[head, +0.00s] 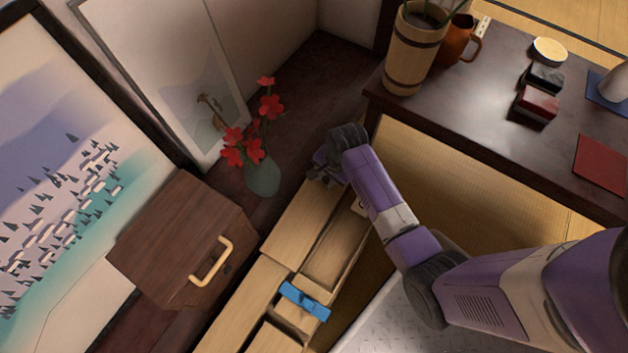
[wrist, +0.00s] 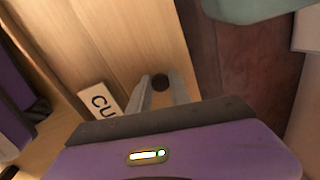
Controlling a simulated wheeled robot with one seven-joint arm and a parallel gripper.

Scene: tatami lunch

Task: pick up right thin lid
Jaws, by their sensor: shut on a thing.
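The thin lid is a pale wooden panel (wrist: 125,40) with a small dark round knob (wrist: 160,82) in the wrist view. My gripper (wrist: 163,92) has its two fingers closed around the knob. In the head view the matching pale panel (head: 303,222) lies along the far end of the wooden box, and my gripper (head: 325,172) is at its far end. The fingertips are too small there to make out. I cannot tell whether the lid is raised from the box.
An open compartment (head: 338,248) lies beside the panel. A blue piece (head: 304,301) sits across the box nearer me. A vase with red flowers (head: 262,176) stands close left of my gripper. A brown handled case (head: 180,240) is at left, a dark table (head: 480,100) at right.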

